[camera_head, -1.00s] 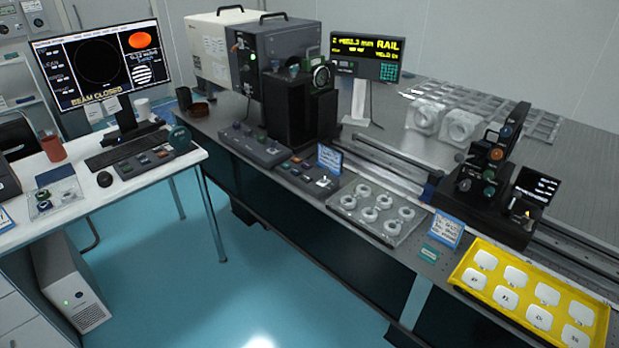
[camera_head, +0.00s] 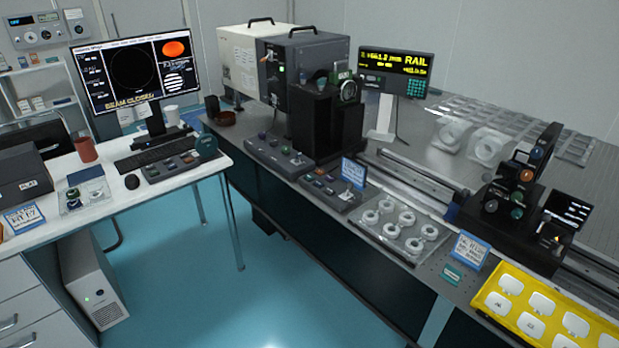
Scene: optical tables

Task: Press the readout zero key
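The rail readout (camera_head: 395,72) stands at the back of the optical table on a pale stand. Its dark screen shows yellow text with the word RAIL. A small green keypad (camera_head: 416,88) sits at the lower right of its face. The single keys, the zero key among them, are too small to tell apart. Neither of my grippers shows in the head view.
The optical table (camera_head: 463,174) carries a black optics tower, control boxes, a rail with a black carriage (camera_head: 516,205), a clear tray of rings and a yellow tray (camera_head: 493,304). A white desk with a monitor (camera_head: 133,68) stands left. Blue floor (camera_head: 200,290) lies clear between.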

